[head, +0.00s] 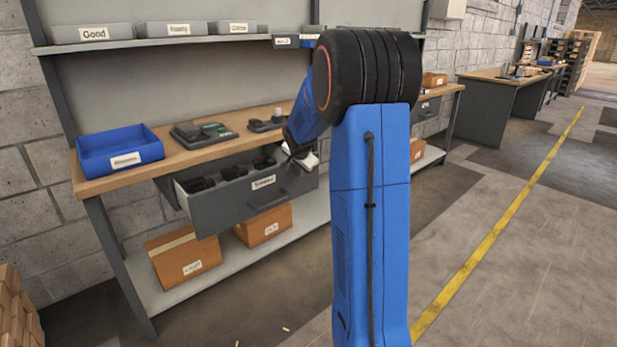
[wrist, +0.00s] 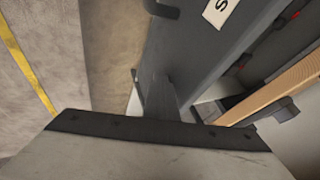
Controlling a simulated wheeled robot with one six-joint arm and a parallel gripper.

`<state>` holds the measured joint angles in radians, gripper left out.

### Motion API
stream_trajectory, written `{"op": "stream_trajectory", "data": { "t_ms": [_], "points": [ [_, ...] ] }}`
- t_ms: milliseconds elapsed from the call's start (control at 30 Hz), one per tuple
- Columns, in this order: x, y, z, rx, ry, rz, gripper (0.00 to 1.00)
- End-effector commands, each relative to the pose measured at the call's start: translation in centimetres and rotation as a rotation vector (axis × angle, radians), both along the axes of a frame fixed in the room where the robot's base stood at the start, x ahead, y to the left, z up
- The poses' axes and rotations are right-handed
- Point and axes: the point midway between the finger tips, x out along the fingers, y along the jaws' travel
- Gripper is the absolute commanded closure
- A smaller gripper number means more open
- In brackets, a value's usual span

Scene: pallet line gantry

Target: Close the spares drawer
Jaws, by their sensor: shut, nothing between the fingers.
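The spares drawer (head: 245,196) is grey and stands pulled out below the bench top, with several dark parts inside and a white label on its front. In the wrist view its grey front (wrist: 190,55) fills the upper middle, with part of the label and the dark handle (wrist: 163,9) at the top edge. My gripper (head: 305,163) is by the right end of the drawer, partly hidden by my own arm. In the wrist view the gripper fingers (wrist: 157,90) are together and empty, close against the drawer front; I cannot tell whether they touch it.
The wooden bench top (head: 185,157) carries a blue bin (head: 120,150) and grey devices (head: 203,134). Cardboard boxes (head: 183,257) sit on the lower shelf (head: 225,262). My arm hides the bench's middle right. The floor to the right, with a yellow line (head: 500,223), is clear.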

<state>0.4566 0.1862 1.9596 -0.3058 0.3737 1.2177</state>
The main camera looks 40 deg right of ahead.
Motion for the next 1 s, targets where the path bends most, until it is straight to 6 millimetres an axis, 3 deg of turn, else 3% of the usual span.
{"op": "stream_trajectory", "data": {
  "t_ms": [100,500,700,1000],
  "points": [
    [3.6,0.2,-0.2,0.000,0.002,0.003,1.00],
    [14.3,0.6,-0.2,0.000,0.001,0.001,1.00],
    [18.2,0.6,-0.1,0.000,-0.001,0.001,1.00],
    [21.2,0.7,-0.1,0.000,0.000,0.000,1.00]
  ]
}}
